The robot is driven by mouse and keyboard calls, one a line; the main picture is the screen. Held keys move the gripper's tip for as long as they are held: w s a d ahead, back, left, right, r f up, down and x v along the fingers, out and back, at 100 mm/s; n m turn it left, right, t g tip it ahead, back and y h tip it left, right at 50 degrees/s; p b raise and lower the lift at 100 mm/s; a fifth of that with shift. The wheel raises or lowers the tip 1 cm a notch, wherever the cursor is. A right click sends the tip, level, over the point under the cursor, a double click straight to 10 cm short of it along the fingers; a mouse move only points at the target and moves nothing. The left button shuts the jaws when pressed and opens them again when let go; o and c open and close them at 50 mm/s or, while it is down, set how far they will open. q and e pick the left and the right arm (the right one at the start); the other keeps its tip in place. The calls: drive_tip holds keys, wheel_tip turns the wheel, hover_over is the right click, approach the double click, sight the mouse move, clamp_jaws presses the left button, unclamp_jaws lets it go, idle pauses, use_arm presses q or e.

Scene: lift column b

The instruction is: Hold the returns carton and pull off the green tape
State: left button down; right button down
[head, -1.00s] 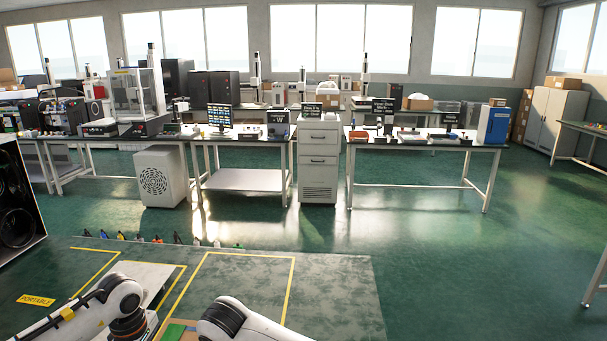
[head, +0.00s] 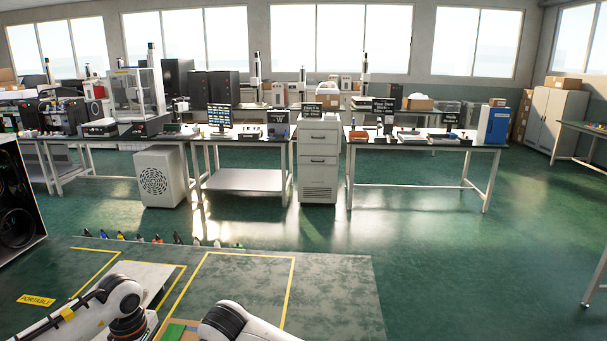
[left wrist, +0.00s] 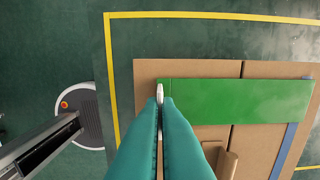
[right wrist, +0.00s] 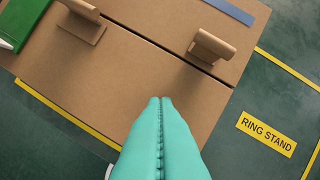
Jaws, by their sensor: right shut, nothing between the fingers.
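The returns carton (left wrist: 188,69) is a flat brown box with a dark seam across its top; it also shows in the right wrist view (right wrist: 110,65). A wide green tape (left wrist: 240,100) lies across the seam. My left gripper (left wrist: 160,97) is over the tape's left end, its teal fingers closed on a small pale tab there. The tab's join to the tape is partly hidden. My right gripper (right wrist: 160,99) is shut and empty above the carton top, apart from the brown upright flaps (right wrist: 210,46). In the head view, my arms hide most of the carton.
A blue strip (left wrist: 284,150) lies on the carton beyond the green tape. Yellow floor lines (left wrist: 220,15) surround the carton on the dark green surface. A RING STAND label (right wrist: 267,134) lies beside it. Several small bottles (head: 160,239) line the far edge.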

drive_tip(key=shift+s+d+f, duration=0.1)
drive_tip(key=shift+f, duration=0.45)
idle(2.0)
use_arm(q)
drive_tip(key=shift+r, duration=0.1)
wheel_tip(320, 180, up, 9)
idle(1.9)
idle(0.4)
